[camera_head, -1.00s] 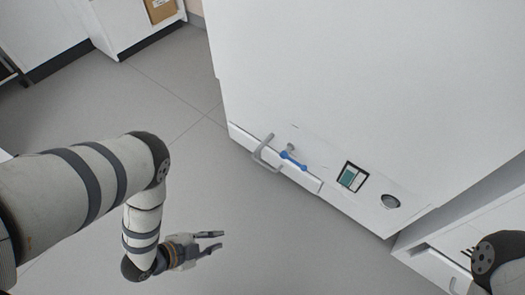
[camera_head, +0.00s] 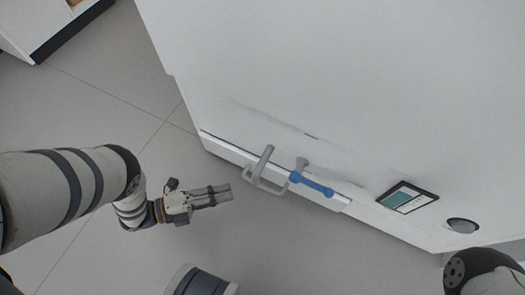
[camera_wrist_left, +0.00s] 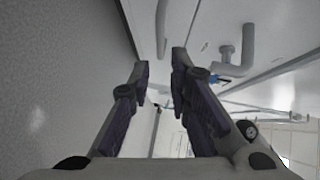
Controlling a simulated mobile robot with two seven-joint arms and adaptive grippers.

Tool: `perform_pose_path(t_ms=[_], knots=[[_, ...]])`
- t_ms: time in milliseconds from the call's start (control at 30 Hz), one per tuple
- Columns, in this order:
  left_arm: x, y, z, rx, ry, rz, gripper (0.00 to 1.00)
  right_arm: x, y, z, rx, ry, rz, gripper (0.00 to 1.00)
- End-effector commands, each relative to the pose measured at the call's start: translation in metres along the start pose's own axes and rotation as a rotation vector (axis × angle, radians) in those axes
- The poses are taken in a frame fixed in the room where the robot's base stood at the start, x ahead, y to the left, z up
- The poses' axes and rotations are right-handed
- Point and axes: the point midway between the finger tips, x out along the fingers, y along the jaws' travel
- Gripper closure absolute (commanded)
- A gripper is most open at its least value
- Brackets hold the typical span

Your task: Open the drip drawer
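The drip drawer (camera_head: 228,151) is a low white front along the bottom of the large white machine, and it looks shut. Its grey U-shaped handle (camera_head: 265,176) sticks out near its left part. A grey bar that looks like the handle (camera_wrist_left: 162,28) shows at the top of the left wrist view. My left gripper (camera_head: 226,193) is a short way left of the handle, its fingers pointing towards it, not touching. The left wrist view shows its fingers (camera_wrist_left: 160,62) apart with nothing between them. My right gripper is not in view; only a right arm part shows at lower right.
A grey tap with a blue lever (camera_head: 312,184) sits just right of the handle. A small display (camera_head: 407,198) and a round dark fitting (camera_head: 462,225) are farther right on the machine. The grey floor (camera_head: 100,110) to the left is clear.

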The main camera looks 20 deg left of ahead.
Motion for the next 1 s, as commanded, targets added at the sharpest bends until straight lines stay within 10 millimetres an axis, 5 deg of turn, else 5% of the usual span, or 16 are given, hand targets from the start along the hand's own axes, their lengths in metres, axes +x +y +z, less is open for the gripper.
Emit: perform_pose_path(t_ms=[300, 500, 833, 933, 1000], knots=[[0.077, 0.001, 0.000, -0.003, 0.001, -0.003, 0.82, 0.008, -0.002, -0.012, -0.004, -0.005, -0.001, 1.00], [0.109, 0.000, 0.000, -0.003, 0.000, -0.001, 0.82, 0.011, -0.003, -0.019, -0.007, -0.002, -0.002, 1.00], [0.116, 0.000, 0.000, -0.004, -0.001, 0.002, 0.82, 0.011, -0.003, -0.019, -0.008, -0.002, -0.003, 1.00], [0.116, 0.000, 0.000, -0.004, -0.001, 0.002, 1.00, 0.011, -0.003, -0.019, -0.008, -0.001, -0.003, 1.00], [0.116, 0.000, 0.000, -0.004, -0.001, 0.002, 1.00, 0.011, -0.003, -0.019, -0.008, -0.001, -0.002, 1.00]])
